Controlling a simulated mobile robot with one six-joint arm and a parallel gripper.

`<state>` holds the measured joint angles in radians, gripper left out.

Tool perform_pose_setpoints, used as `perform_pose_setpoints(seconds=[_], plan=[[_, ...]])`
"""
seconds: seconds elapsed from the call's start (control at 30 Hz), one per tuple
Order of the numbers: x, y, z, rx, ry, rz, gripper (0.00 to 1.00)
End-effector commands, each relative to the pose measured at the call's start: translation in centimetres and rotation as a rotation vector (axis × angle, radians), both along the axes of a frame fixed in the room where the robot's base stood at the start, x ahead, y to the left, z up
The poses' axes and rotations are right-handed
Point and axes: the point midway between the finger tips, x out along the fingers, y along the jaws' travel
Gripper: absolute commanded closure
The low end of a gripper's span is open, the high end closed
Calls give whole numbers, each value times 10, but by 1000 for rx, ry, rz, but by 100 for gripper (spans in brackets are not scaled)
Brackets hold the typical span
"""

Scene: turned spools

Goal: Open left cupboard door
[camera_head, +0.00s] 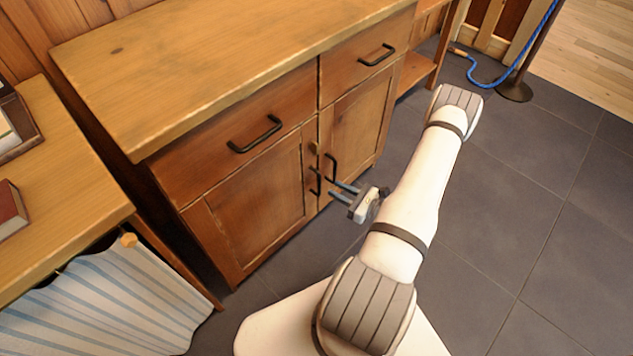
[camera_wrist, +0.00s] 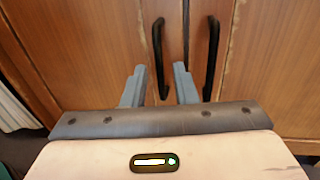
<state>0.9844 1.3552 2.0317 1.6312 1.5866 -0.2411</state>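The wooden cupboard's left door (camera_head: 250,215) is closed, and it also fills the left of the wrist view (camera_wrist: 85,45). Its dark upright bar handle (camera_head: 314,183) sits near its right edge, partly hidden in the head view. In the wrist view this handle (camera_wrist: 158,60) lies between the lines of my two fingertips, just beyond them. My gripper (camera_head: 335,188) is open and empty in front of the doors, its fingers pointing at the left handle. The fingertips (camera_wrist: 160,68) show no clear contact with it.
The closed right door (camera_head: 355,125) has a similar handle (camera_wrist: 212,58) close to the right finger. Above are two closed drawers with dark pulls (camera_head: 255,135). A side table (camera_head: 75,205) with a striped curtain (camera_head: 110,305) stands left. Grey floor (camera_head: 500,220) is open to the right.

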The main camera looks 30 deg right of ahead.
Motion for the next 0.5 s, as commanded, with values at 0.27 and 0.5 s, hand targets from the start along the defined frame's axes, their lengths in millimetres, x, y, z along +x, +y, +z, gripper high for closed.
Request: perform_pose_setpoints(seconds=[0.27, 0.5], plan=[[37, 25, -1, -3, -2, 15, 74], [60, 39, 0, -3, -1, 15, 74]])
